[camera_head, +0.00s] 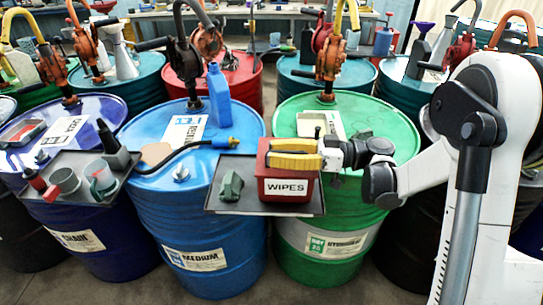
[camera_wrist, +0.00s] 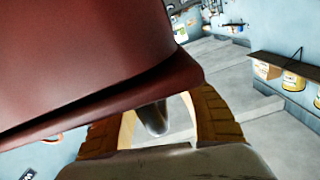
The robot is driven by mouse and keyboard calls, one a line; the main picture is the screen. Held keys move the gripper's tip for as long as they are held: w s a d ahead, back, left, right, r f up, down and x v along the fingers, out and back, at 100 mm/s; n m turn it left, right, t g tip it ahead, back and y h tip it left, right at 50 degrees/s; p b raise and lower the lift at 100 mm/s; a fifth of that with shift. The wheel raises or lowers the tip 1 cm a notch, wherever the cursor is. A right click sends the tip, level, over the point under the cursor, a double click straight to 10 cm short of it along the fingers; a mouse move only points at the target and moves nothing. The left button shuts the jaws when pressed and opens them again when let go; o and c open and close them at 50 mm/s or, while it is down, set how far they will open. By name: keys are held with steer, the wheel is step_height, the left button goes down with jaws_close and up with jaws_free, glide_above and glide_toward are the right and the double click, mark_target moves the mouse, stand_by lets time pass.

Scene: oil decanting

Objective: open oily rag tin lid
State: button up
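The red tin (camera_head: 287,190) labelled WIPES stands upright on a dark tray between the blue and green drums. My gripper (camera_head: 272,152) reaches in from the right with its yellow fingers across the tin's upper part. They hide much of its top, and I cannot tell how the lid sits. In the wrist view the dark red tin (camera_wrist: 85,55) fills the upper left, with a rim edge passing close over the fingers. The gripper's brown-yellow fingers (camera_wrist: 160,110) are apart, with a gap showing between them. Whether they touch the tin is unclear.
The dark tray (camera_head: 237,199) also carries a small green object (camera_head: 231,186) left of the tin. Hand pumps rise from the surrounding drums.

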steer(key=shift+a, duration=0.45)
jaws_close()
steer(key=shift+r, duration=0.1)
